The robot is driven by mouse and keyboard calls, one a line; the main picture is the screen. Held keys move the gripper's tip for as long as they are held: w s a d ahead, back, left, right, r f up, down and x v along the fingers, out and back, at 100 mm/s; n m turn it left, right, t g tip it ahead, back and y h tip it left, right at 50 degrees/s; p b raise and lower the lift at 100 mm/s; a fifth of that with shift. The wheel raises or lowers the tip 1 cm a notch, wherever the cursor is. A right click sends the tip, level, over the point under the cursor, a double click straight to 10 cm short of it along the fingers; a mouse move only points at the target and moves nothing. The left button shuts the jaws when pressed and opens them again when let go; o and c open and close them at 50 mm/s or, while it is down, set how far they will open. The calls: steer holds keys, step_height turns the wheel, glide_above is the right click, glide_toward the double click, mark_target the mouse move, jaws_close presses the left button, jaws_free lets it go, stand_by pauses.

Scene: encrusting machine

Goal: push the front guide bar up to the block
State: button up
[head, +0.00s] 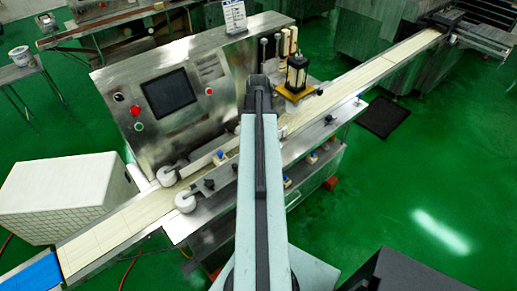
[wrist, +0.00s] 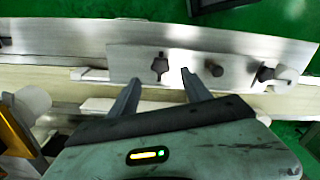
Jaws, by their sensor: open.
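In the wrist view my gripper (wrist: 160,88) is open, with two dark fingers apart and nothing visible between them. Its tips overlap the near side of a metal plate with a star-shaped knob (wrist: 160,66) and a round peg (wrist: 215,69). A thin pale bar (wrist: 91,74), seemingly the front guide bar, runs along the belt side of this plate and passes behind the fingers. I cannot tell whether the fingers touch it. A white strip (wrist: 97,104) lies nearer on the belt; I cannot tell if it is the block. The head view hides the gripper behind my arm.
The cream conveyor belt (head: 118,222) runs diagonally past the control panel (head: 168,91). White rollers (head: 186,201) stand at its lower left. A yellow fixture (head: 297,91) stands right of my arm and shows at the wrist view's left edge (wrist: 14,128).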

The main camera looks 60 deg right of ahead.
step_height(320, 180, down, 8)
steer(key=b, duration=0.7)
steer(key=shift+r, duration=0.3)
jaws_close()
stand_by(0.6)
